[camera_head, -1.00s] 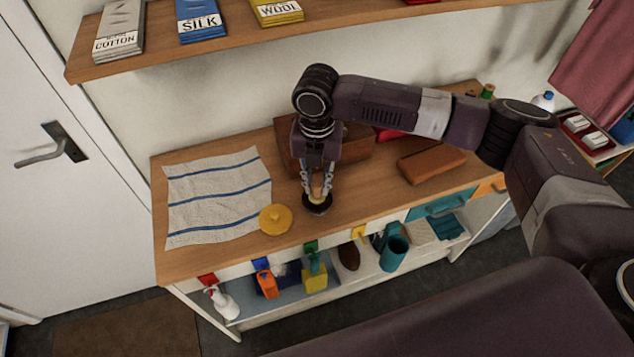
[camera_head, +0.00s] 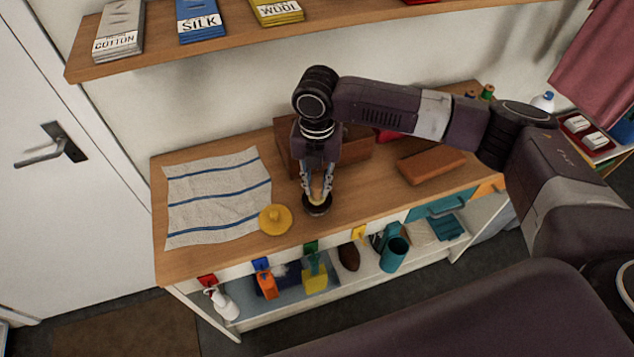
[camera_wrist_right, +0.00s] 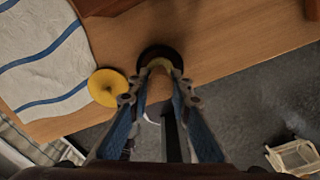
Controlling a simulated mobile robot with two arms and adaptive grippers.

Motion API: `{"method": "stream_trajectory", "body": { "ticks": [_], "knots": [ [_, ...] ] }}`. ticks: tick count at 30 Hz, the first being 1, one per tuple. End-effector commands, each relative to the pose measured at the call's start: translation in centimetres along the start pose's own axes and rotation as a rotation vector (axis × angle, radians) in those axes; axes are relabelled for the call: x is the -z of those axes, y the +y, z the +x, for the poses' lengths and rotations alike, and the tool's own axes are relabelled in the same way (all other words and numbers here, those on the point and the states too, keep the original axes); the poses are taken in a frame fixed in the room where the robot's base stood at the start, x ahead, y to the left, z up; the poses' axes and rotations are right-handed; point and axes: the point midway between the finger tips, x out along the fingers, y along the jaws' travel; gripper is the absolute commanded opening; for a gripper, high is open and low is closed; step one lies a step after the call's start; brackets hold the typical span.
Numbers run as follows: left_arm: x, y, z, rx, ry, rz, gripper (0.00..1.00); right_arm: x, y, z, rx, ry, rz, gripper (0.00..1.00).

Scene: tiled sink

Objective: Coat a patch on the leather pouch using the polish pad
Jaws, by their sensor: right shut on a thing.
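My right gripper (camera_head: 317,190) points down over the table's front part, its fingers shut on the polish pad, a small tan-yellow thing (camera_head: 317,195). The pad also shows between the fingertips in the right wrist view (camera_wrist_right: 160,65). A dark round piece (camera_head: 316,208) surrounds or lies right under the pad; I cannot tell whether it is an open tin or part of the pad. The brown leather pouch (camera_head: 432,166) lies flat on the table, right of the gripper and apart from it. My left gripper is not in view.
A yellow round lid with a knob (camera_head: 275,219) lies left of the gripper, beside a striped cloth (camera_head: 218,198). A brown box (camera_head: 350,150) stands behind the gripper. Bare tabletop (camera_head: 365,195) lies between gripper and pouch. A shelf (camera_head: 345,25) hangs above.

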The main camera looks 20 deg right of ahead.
Motion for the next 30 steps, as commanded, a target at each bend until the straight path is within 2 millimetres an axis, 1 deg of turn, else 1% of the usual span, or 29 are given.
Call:
{"method": "stream_trajectory", "body": {
  "ticks": [18, 30],
  "knots": [
    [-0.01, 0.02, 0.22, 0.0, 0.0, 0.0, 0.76, 0.0, 0.02, 0.78, 0.0, 0.0, 0.0, 0.0],
    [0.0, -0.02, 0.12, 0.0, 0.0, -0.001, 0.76, 0.01, 0.02, 0.72, 0.0, 0.0, 0.0, 0.0]
  ]
}}
